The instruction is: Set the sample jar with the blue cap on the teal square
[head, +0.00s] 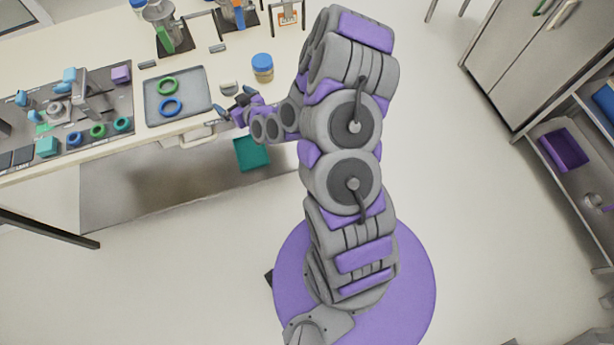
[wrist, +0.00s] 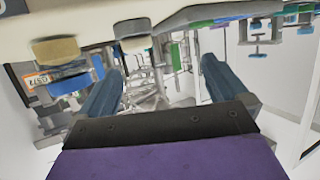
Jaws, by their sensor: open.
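The sample jar (head: 262,67) with a blue cap and pale yellow body stands upright near the table's front edge in the head view. My gripper (head: 233,103) is open and empty at that edge, below and left of the jar and apart from it. In the wrist view my two dark blue fingers (wrist: 160,85) are spread with nothing held between them. The picture there looks upside down, and a beige and blue shape (wrist: 68,84) at left appears to be the jar. A small flat teal patch (head: 43,128) lies on the left mat; I cannot tell whether it is the teal square.
A grey tray (head: 190,84) with a green and a blue ring lies left of the jar. A dark mat (head: 110,98) at left holds several rings and blocks. A teal bin (head: 251,153) sits below the table edge. Stands occupy the back.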

